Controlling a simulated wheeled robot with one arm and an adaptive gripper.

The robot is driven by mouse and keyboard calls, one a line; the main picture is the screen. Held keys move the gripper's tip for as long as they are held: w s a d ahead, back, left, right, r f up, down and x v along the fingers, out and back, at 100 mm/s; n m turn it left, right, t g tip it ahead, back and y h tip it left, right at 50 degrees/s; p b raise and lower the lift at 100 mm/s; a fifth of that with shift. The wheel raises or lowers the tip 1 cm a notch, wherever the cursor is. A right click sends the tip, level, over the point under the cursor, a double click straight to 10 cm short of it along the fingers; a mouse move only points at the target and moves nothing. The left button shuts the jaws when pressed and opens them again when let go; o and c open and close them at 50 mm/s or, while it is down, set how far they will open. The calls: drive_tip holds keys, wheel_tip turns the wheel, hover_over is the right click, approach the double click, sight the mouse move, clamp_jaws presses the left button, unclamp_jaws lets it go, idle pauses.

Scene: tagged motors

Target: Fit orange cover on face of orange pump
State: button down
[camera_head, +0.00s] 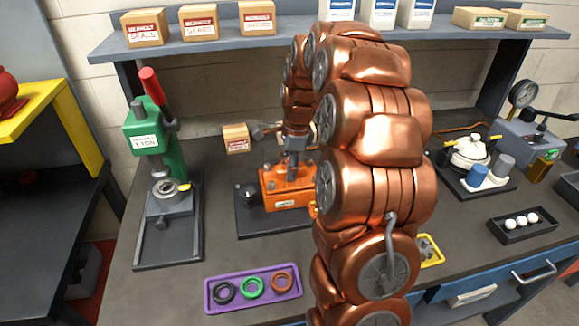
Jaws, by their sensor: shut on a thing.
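The orange pump (284,197) stands on a dark base plate in the middle of the bench, left of my copper arm. My gripper (291,174) points down at the pump's upper part. It is shut on an orange piece, taken to be the orange cover, which blends with the pump's orange body. I cannot tell whether the cover touches the pump's face or is seated on it. My arm hides the pump's right side.
A green press (150,135) stands at left. A purple tray (212,301) holds black, green and orange rings in front. A yellow tray (439,258) is partly behind my arm. A black tray (540,233) with white balls and a white-topped device (468,152) are at right.

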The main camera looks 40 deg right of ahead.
drive_tip(key=shift+f, duration=0.25)
drive_tip(key=c, duration=0.7)
unclamp_jaws()
drive_tip(key=shift+o, duration=0.2)
drive_tip(key=shift+r+p, duration=0.3)
drive_tip(key=shift+r, duration=2.65)
wheel_tip(320, 180, up, 12)
drive_tip(key=d, duration=0.1)
drive_tip(key=shift+s+d, duration=0.2)
drive_tip(key=shift+s, duration=0.1)
